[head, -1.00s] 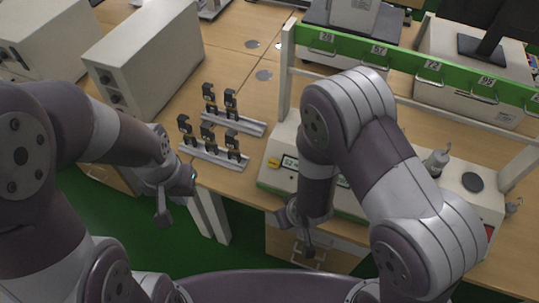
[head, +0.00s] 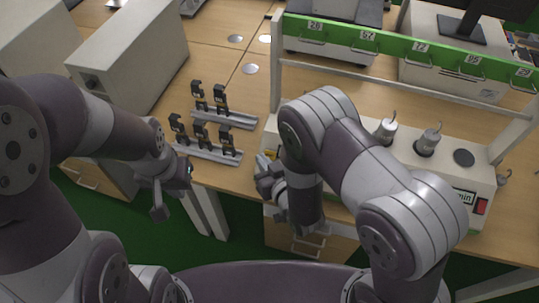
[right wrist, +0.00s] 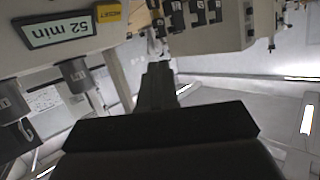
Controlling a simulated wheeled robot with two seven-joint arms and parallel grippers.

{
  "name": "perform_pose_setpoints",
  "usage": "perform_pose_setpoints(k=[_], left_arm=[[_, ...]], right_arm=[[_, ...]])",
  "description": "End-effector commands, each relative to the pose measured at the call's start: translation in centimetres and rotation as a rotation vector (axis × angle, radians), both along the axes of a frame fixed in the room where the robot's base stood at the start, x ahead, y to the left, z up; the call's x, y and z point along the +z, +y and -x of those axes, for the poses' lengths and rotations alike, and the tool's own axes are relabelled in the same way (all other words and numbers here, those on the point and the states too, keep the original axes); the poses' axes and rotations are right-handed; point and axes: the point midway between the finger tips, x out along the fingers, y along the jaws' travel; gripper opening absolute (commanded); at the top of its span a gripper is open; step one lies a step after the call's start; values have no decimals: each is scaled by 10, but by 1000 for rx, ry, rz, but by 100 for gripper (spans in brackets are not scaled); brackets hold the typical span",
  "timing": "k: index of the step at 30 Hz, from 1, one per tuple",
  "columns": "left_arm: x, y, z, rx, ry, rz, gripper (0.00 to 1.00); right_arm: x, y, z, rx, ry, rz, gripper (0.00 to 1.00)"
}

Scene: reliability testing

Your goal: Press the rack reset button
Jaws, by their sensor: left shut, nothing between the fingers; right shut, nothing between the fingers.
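The rack is a long pale unit (head: 400,148) on the bench, partly hidden behind my right arm. In the right wrist view its front carries a display (right wrist: 60,28) reading "52 min" and, beside it, a small yellow patch (right wrist: 109,13) with lettering too small to read surely. A bit of yellow also shows in the head view (head: 270,153), just beyond my right gripper. My right gripper (head: 268,178) is shut and empty, close to the rack's left front end; contact cannot be told. Its fingers show in the wrist view (right wrist: 157,82). My left gripper (head: 160,213) is shut and empty, in front of the bench.
Several black clamps stand on two metal rails (head: 215,152) left of the rack. Metal cylinders (head: 428,142) stand along the rack. A green numbered crossbar (head: 400,45) spans above it. A grey box (head: 130,60) stands at the back left.

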Motion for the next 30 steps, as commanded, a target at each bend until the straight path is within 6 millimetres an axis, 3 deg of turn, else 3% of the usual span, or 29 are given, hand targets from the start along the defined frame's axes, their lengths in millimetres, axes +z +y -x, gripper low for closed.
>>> perform_pose_setpoints(k=[3,13,30], left_arm=[[-17,0,0,0,0,0,0],[-49,0,0,0,0,0,0],[-56,0,0,0,0,0,0]], right_arm=[[-18,-4,-10,-3,0,0,0],[-52,-14,-40,-2,0,1,0],[-60,-17,-51,-1,0,2,0]])
